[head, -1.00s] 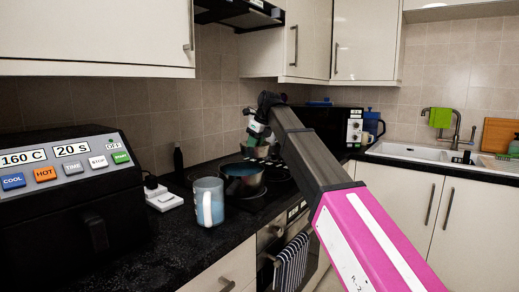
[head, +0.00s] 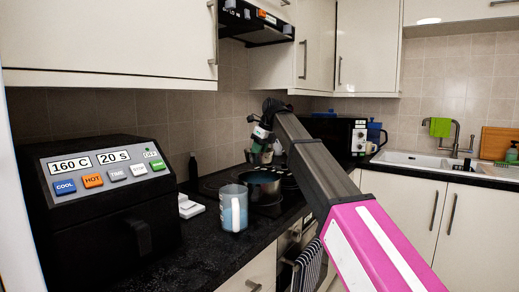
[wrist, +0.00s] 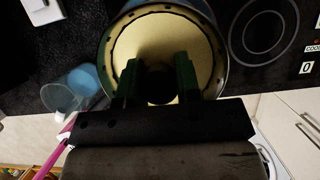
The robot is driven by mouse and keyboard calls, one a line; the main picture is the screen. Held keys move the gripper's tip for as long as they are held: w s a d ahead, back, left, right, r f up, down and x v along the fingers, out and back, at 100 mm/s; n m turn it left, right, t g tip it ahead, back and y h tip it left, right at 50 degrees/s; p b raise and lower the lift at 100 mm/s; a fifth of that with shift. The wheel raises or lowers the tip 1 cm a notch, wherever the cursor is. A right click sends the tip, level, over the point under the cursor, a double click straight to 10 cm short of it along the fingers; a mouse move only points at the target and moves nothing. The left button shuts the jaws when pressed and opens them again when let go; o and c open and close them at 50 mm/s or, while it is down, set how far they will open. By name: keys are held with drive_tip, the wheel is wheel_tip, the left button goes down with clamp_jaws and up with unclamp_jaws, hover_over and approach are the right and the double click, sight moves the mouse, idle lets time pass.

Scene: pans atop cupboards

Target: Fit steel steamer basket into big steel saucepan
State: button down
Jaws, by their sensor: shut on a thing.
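My gripper (wrist: 158,82) is shut, with its two dark fingers over a round vessel in the wrist view. This looks like the steel steamer basket (wrist: 200,50), with a pale lit inside and dark marks around its edge. A dark patch lies between the fingertips, and the exact grip point is hidden. In the head view my gripper (head: 262,142) is above a dark steel saucepan (head: 262,183) on the hob. A greyish piece of the basket shows around the gripper there. Whether basket and saucepan touch, I cannot tell.
A blue mug (head: 233,207) stands just in front of the saucepan, and also shows in the wrist view (wrist: 72,92). A black cooker with buttons (head: 100,200) stands at left. A microwave (head: 340,138) is behind my arm. An empty hob ring (wrist: 263,32) lies beside the vessel.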

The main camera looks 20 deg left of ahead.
sight(270, 157)
drive_tip(key=shift+f, duration=2.65)
drive_tip(key=shift+f, duration=4.7)
drive_tip(key=c, duration=0.7)
unclamp_jaws()
drive_tip(key=shift+c, duration=0.2)
drive_tip(key=v, duration=1)
drive_tip(key=shift+s+d+r, duration=0.1)
drive_tip(key=shift+d+r, duration=0.1)
drive_tip(key=shift+r, duration=0.1)
